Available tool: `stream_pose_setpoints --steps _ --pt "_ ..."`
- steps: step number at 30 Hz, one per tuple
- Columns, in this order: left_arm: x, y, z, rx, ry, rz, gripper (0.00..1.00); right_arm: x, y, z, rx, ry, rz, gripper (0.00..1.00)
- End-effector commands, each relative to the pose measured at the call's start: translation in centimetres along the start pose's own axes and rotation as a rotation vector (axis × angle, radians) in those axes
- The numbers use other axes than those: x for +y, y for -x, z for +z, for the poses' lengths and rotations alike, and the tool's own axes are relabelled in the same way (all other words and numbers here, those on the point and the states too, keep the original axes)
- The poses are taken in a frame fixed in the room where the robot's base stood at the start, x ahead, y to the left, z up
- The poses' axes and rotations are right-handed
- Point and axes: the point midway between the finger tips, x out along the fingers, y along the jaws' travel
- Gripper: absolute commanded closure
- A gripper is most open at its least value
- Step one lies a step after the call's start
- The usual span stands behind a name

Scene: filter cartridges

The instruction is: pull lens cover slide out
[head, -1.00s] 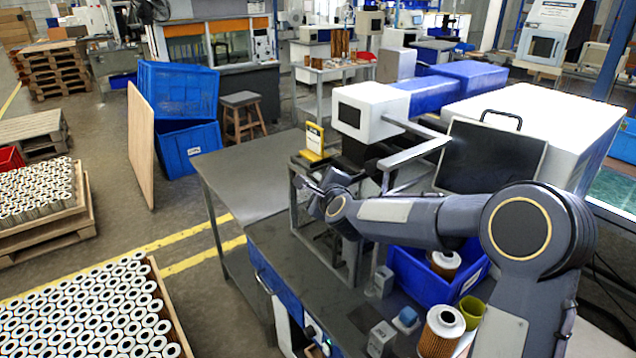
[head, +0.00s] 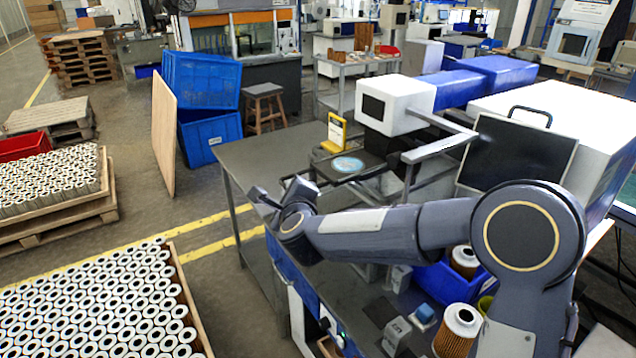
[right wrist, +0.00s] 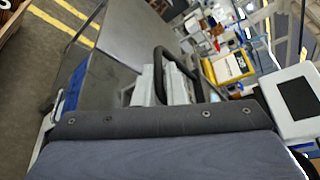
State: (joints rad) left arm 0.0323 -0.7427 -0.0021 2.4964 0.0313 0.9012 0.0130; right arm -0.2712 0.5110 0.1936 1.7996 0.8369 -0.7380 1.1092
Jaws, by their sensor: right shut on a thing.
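My right gripper (head: 283,192) is at the left of the white-headed machine (head: 398,105), out over the grey table. In the right wrist view a black curved handle (right wrist: 161,56) sits at the pale fingers, and the gripper is shut on it. I take this handle to be part of the lens cover slide; the rest of the slide cannot be made out. Below the machine head, a round blue disc (head: 348,164) shows on a dark plate. My forearm hides part of the stand below it. My left gripper is not in view.
A yellow sign (head: 336,131) stands behind the disc. A grey arm-like bar (head: 440,148) and a dark monitor (head: 517,155) are to the right. The grey table (head: 265,150) is clear at left.

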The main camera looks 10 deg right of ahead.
Motion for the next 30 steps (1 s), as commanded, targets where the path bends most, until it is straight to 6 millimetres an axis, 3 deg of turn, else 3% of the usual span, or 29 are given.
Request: stream_pose_setpoints --steps 3,12,26,27,30 --pt "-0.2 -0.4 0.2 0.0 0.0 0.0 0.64 2.2 1.0 2.2 0.0 0.0 0.008 1.0" --pt "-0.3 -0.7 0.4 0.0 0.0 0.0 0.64 4.6 2.4 5.2 0.005 0.0 0.006 1.0" --pt "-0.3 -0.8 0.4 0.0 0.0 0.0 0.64 4.9 2.6 5.6 0.008 -0.001 0.006 1.0" --pt "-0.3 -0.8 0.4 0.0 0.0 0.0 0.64 4.9 2.6 5.6 0.008 -0.001 0.006 0.86" --pt "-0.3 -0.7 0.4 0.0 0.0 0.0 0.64 4.8 2.6 5.7 0.007 -0.001 0.004 0.72"
